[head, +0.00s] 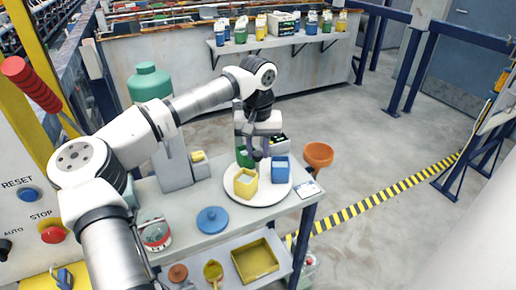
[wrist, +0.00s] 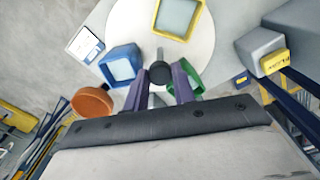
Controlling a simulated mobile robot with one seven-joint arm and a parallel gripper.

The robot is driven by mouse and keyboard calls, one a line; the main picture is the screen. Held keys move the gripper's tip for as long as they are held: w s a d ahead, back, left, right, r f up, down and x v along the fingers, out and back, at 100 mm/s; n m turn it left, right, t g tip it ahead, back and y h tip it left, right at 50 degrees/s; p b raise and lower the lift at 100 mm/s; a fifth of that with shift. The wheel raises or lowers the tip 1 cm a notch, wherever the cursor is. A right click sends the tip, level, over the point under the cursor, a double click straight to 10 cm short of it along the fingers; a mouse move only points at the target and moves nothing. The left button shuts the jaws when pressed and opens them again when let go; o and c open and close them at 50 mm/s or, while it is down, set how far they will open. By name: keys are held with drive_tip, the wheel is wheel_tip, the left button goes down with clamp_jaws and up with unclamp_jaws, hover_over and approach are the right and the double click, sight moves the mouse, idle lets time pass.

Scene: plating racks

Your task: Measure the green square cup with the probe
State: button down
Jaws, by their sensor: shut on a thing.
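The green square cup (head: 243,158) stands at the back of a round white plate (head: 262,200), partly hidden by my gripper (head: 258,152). In the wrist view the green cup (wrist: 194,79) shows just right of my purple fingers, partly covered by one. My gripper (wrist: 160,82) is shut on a slim grey thing with a dark round end, likely the probe (wrist: 159,70). I cannot tell whether it touches the cup. A yellow square cup (head: 245,184) and a blue square cup (head: 281,172) stand on the plate, both with pale contents.
An orange bowl (head: 318,155) is at the table's right edge, by a small white card (head: 308,189). A blue round lid (head: 212,220) lies on the table (head: 185,205). A grey stand (head: 175,165) rises behind. A yellow tray (head: 255,260) sits on the lower shelf.

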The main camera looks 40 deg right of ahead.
drive_tip(key=shift+r+m, duration=0.1)
drive_tip(key=shift+m, duration=0.4)
idle(0.3)
drive_tip(key=c, duration=1.1)
unclamp_jaws()
drive_tip(key=shift+c, duration=0.2)
wheel_tip(320, 180, up, 14)
drive_tip(key=b, duration=0.2)
